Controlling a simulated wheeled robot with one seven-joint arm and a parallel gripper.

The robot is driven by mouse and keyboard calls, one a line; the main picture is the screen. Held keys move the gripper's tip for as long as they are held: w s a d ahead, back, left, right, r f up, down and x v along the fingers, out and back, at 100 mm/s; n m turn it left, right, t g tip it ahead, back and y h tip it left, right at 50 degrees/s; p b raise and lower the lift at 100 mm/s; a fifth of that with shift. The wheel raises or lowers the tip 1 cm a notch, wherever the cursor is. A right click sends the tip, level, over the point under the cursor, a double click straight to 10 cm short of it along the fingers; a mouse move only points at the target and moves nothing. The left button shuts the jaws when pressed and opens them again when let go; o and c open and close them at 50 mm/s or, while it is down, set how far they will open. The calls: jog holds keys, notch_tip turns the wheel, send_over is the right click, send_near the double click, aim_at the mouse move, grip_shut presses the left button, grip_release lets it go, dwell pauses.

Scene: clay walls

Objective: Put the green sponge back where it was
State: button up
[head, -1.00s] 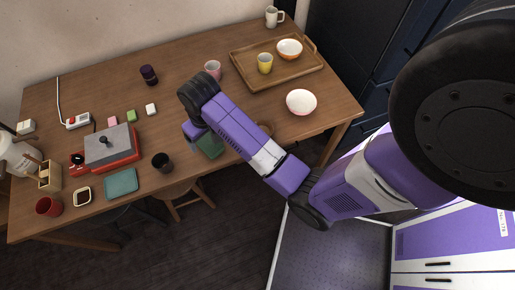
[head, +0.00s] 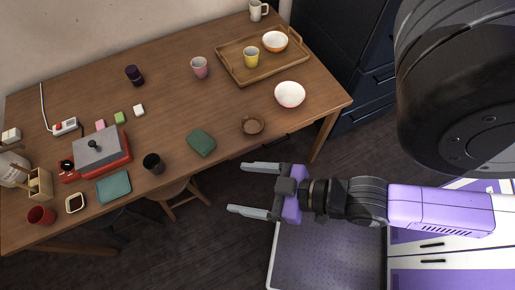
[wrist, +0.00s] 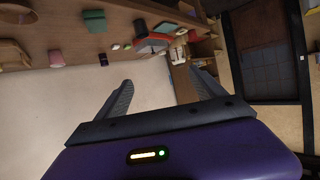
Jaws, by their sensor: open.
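A dark green block, which looks like the green sponge (head: 201,142), lies flat on the wooden table (head: 175,115) near its front edge, between the black cup and the brown dish. A green block that looks like it shows at the top of the wrist view (wrist: 95,20). My gripper (head: 250,190) is open and empty, off the table's front edge over the floor, to the right of and nearer than the sponge. Its open fingers also show in the wrist view (wrist: 165,92).
A black cup (head: 152,163), a teal flat piece (head: 114,187) and a red-and-grey appliance (head: 102,150) stand left. A brown dish (head: 252,125), a bowl (head: 290,94) and a tray (head: 243,75) are right. A small green block (head: 120,118) lies farther back. A stool is under the table.

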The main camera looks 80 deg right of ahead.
notch_tip(320, 180, up, 6)
jog(key=s+t, duration=0.1)
jog(key=s, duration=0.1)
jog(key=shift+s+a+n+t+y, duration=0.2)
jog(key=shift+n+t+y, duration=0.1)
jog(key=shift+n+y, duration=0.1)
jog(key=shift+f, duration=0.1)
notch_tip(320, 180, down, 3)
jog(key=b, duration=0.3)
dwell(0.4)
